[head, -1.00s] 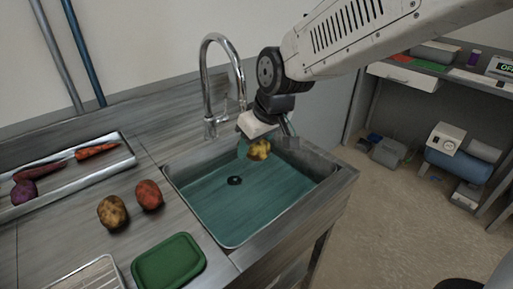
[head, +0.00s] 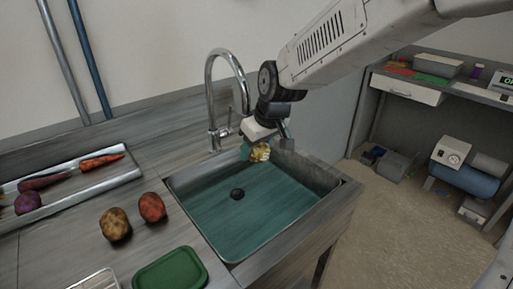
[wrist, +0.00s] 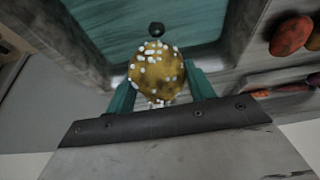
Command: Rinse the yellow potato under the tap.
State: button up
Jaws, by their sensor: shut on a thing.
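The yellow potato (head: 261,152) is held above the back of the sink (head: 325,205), close to the tap (head: 211,90). My gripper (wrist: 160,88) is shut on it, with a teal finger on each side. In the wrist view the potato (wrist: 157,72) is dotted with many white spots that look like drops. In the head view the tap's spout end is right beside my wrist, partly crowded by it. I cannot make out a water stream.
A brown potato (head: 115,224) and a red potato (head: 152,207) lie on the counter left of the sink. A metal tray (head: 90,180) with carrots and a purple vegetable is farther left. A green board (head: 170,272) lies in front. The sink floor is clear around its drain (head: 237,193).

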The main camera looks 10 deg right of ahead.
dwell(0.4)
jog(key=shift+d, duration=0.6)
jog(key=shift+a, duration=0.15)
jog(key=shift+a, duration=0.45)
jog(key=shift+d, duration=0.15)
jog(key=shift+d, duration=0.45)
jog(key=shift+s, duration=0.1)
jog(key=s, duration=0.7)
jog(key=shift+s, duration=0.4)
dwell(1.2)
